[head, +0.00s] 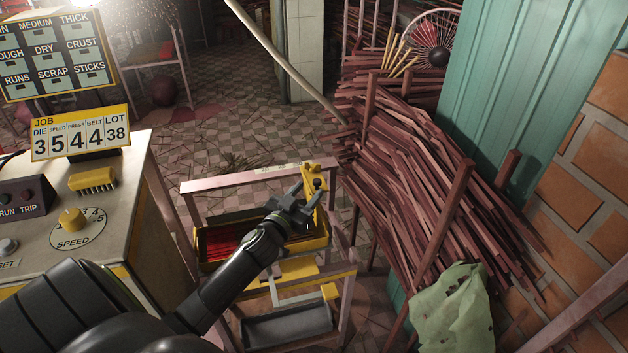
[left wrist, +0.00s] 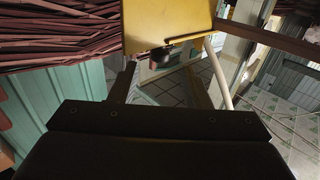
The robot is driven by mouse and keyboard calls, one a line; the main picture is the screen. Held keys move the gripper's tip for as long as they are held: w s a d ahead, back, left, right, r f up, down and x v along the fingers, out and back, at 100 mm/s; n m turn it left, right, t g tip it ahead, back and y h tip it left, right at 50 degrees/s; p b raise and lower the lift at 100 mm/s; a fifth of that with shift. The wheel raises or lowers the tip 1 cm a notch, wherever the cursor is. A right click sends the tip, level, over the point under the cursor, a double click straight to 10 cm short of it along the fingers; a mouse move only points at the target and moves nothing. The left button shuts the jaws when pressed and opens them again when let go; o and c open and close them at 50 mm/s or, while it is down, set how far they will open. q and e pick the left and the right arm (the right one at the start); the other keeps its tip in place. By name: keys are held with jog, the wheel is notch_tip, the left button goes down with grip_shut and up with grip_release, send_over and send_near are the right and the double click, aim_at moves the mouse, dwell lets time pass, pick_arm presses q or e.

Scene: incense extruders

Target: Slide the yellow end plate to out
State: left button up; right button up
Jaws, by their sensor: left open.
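The yellow end plate (head: 310,178) stands upright at the right end of the yellow-rimmed tray on the pink frame, with a small black knob (head: 318,184) on it. My left gripper (head: 304,200) is open and empty, right by the plate, and hides its lower part. In the left wrist view the plate (left wrist: 168,22) shows at the top, and the knob (left wrist: 160,59) sits just beyond the fingers (left wrist: 163,88). I cannot tell whether a finger touches the knob. My right gripper is not in view.
The tray (head: 215,262) holds red sticks. A grey bin (head: 288,324) sits lower on the frame. A control cabinet (head: 100,250) with a speed dial stands at the left. A large pile of sticks (head: 400,180) lies to the right.

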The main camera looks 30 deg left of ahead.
aim_at(316, 184)
pick_arm(q)
jog(key=shift+w+a, duration=0.15)
jog(key=shift+w, duration=1.9)
grip_shut()
